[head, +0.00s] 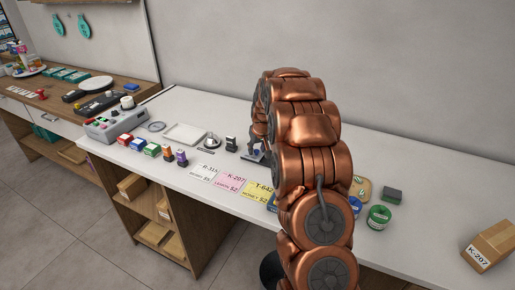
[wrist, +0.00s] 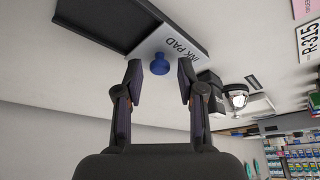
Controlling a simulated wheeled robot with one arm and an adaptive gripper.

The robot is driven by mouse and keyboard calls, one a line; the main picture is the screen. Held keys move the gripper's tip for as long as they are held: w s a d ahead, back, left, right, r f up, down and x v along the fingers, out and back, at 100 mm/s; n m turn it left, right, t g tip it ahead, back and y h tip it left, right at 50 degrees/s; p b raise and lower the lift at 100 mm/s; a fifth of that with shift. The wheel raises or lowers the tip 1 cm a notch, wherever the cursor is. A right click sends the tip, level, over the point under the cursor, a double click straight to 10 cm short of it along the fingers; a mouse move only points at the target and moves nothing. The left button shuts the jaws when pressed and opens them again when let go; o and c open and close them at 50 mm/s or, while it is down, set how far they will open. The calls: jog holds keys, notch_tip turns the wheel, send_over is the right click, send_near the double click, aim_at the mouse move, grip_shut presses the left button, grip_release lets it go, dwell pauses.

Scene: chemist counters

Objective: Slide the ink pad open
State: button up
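The ink pad shows in the wrist view, with a pale grey lid (wrist: 190,38) lettered INK PAD and a blue knob (wrist: 160,65). A dark, flat, rimmed part (wrist: 105,22) extends left of the lid. My gripper (wrist: 160,72) is open, with a finger on each side of the knob. A gap shows between the knob and both fingers; I cannot tell whether the knob is fully between the tips. In the head view, my copper arm hides most of the pad; a small blue and grey part (head: 255,153) shows at its left edge.
The white counter (head: 215,108) holds a pale tray (head: 185,134), several colored stamps (head: 152,149) and label cards, including a yellow one (head: 259,192). A green-labelled jar (head: 379,217) and a cardboard box (head: 489,246) stand right of my arm. Bare counter lies behind.

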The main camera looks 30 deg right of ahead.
grip_shut()
dwell(0.4)
